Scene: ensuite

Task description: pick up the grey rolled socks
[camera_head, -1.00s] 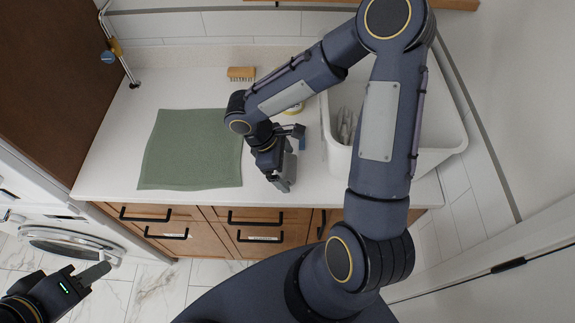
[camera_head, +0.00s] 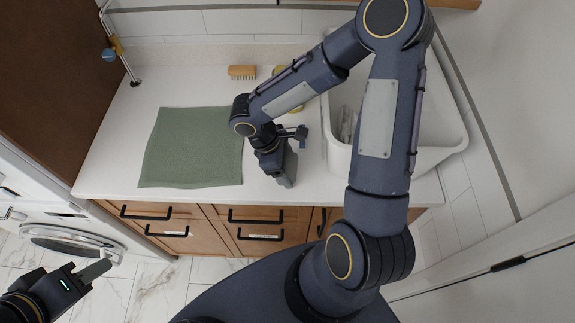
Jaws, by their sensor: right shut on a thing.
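My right gripper (camera_head: 286,178) points down at the front part of the white counter, just right of the green mat. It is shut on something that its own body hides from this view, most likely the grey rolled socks. No clear part of the socks shows anywhere. My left gripper (camera_head: 97,271) is at the lower left, out in front of the counter and away from everything on it. Its fingers show edge-on, so I cannot tell whether it is open or shut.
The green mat (camera_head: 190,148) lies flat on the counter (camera_head: 122,118). A wooden brush (camera_head: 242,72) lies at the back. A white basin (camera_head: 437,133) with whitish-grey contents (camera_head: 347,126) stands at the right, partly behind my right arm. A washing machine (camera_head: 62,243) is at the left.

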